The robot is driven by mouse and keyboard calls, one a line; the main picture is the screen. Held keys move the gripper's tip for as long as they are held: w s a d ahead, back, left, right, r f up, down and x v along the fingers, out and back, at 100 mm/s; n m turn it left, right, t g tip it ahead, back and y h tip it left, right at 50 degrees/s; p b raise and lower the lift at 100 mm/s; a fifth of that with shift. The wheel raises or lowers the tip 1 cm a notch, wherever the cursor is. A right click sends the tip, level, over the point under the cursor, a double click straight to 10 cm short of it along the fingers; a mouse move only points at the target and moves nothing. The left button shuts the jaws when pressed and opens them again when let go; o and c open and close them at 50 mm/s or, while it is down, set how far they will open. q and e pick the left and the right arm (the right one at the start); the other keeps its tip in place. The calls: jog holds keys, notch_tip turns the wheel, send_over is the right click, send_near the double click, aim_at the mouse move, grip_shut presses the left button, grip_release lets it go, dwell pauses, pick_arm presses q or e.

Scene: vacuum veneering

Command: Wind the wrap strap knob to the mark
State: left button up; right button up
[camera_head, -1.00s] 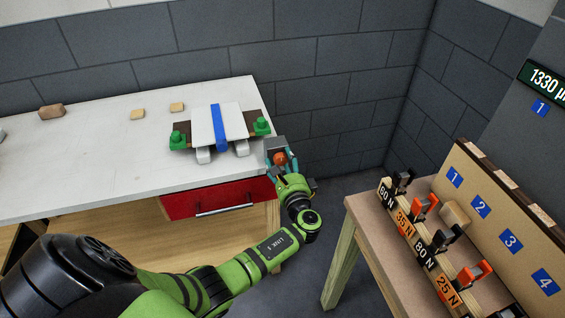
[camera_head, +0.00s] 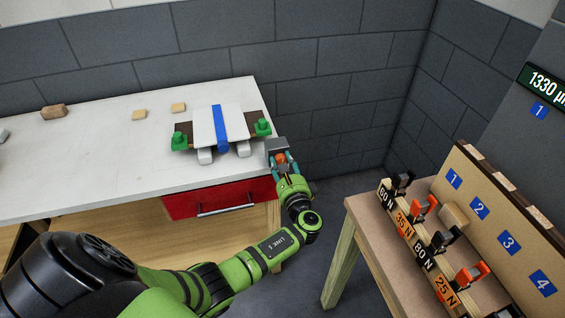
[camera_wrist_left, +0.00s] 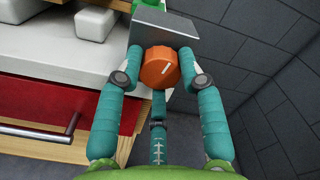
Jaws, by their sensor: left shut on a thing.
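An orange knob (camera_wrist_left: 158,68) with a short white line on its face sits in front of a grey metal block (camera_wrist_left: 163,28) at the bench corner. My left gripper (camera_wrist_left: 161,76) is shut on the knob, with teal fingers pressed to its left and right sides. In the head view the left gripper (camera_head: 283,159) is at the right end of the bench, beside the grey block (camera_head: 276,145). A blue strap (camera_head: 218,122) runs across a white panel (camera_head: 203,125) on the bench. I cannot make out a separate target mark. My right gripper is not in view.
Green clamps (camera_head: 262,127) stand at both ends of the panel assembly. Small wooden blocks (camera_head: 178,107) lie on the white benchtop (camera_head: 90,150). A red drawer (camera_head: 190,202) is below. A wooden rack (camera_head: 365,225) of labelled clamps stands at right.

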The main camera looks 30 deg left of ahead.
pick_arm(q)
jog(key=m+p, duration=0.3)
jog(key=m, duration=0.6)
jog(key=m+p, duration=0.3)
jog(key=m, duration=0.6)
jog(key=m+p, duration=0.3)
jog(key=m, duration=0.5)
jog(key=shift+s+f+m, duration=0.2)
jog(key=shift+f+m, duration=0.05)
jog(key=shift+m, duration=0.15)
jog(key=shift+a, duration=0.1)
jog(key=o, duration=1.1)
jog(key=shift+o, duration=0.2)
jog(key=shift+r, duration=0.15)
jog(key=v, duration=1.2)
